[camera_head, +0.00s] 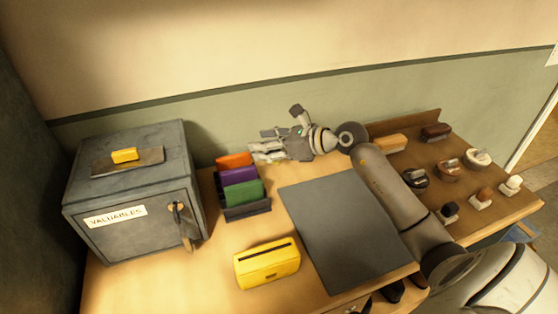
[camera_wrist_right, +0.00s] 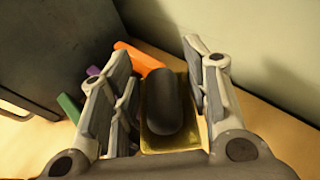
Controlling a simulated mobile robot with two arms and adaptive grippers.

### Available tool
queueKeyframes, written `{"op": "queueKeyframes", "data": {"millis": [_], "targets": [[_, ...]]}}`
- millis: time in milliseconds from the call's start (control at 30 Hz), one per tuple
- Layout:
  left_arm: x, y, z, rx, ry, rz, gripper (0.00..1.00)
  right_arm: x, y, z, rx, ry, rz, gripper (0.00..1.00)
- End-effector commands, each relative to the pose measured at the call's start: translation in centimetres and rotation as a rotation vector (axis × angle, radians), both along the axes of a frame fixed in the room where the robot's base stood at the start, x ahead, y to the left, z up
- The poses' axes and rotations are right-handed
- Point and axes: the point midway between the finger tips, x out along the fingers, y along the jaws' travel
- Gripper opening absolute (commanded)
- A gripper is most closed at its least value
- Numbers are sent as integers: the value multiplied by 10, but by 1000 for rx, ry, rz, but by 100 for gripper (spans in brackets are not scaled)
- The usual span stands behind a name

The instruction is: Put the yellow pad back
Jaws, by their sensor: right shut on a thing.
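My right gripper (camera_head: 262,150) is near the back wall, behind the pad rack (camera_head: 248,212). In the right wrist view its fingers (camera_wrist_right: 165,95) are on both sides of a yellow-gold flat piece with a dark rounded top, which I take to be the yellow pad (camera_wrist_right: 155,143). In the head view the fingers hide it. The rack holds an orange pad (camera_head: 234,160), a purple pad (camera_head: 238,176) and a green pad (camera_head: 243,192), with dark rack showing in front of the green one. My left gripper is not in view.
A grey safe (camera_head: 95,184) stands left, with a small yellow block (camera_head: 125,155) on a plate on top. A yellow slotted box (camera_head: 267,265) stands in front, beside a bare grey mat (camera_head: 340,235). Several stamps and brushes are on the right, including a dark one (camera_head: 436,131).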

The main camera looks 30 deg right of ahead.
Motion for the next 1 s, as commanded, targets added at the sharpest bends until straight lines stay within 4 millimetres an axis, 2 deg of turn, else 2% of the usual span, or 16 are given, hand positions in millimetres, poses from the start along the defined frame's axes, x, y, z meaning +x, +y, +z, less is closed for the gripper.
{"op": "queueKeyframes", "data": {"millis": [200, 333, 533, 733, 1000], "targets": [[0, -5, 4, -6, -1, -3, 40, 11, -32, -38, 5, 2, -2, 25], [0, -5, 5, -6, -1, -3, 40, 14, -41, -50, 2, 0, 0, 25], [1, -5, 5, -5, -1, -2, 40, 16, -50, -62, 2, 0, 0, 25], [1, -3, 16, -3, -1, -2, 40, 16, -49, -87, 5, 1, 0, 25], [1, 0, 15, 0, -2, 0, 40, 16, -49, -91, -1, -2, 2, 25]]}}
